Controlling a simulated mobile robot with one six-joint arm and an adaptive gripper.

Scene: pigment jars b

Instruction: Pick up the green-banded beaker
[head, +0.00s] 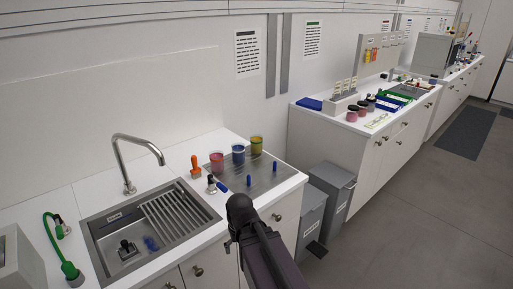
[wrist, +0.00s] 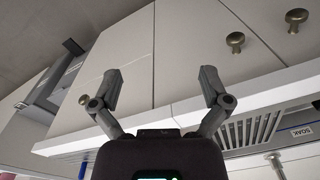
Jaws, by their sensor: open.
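Three beakers stand in a row on the grey steel drainboard right of the sink in the head view. The right one (head: 256,144) holds yellow contents and looks greenish around its side; it seems to be the green-banded beaker. The middle beaker (head: 238,154) looks blue, and the left one (head: 217,162) pinkish red. The bands are too small to read surely. My gripper (wrist: 161,78) is open and empty in the wrist view, in front of white cabinet doors. No beaker shows there. My dark arm reaches up in front of the counter in the head view, apart from the beakers.
A sink (head: 150,225) with a tall curved tap (head: 140,150) lies left of the beakers. An orange-handled tool (head: 195,168) and several small blue pegs stand near them. Grey bins (head: 332,190) stand between the counters. A further counter (head: 330,125) holds jars and trays.

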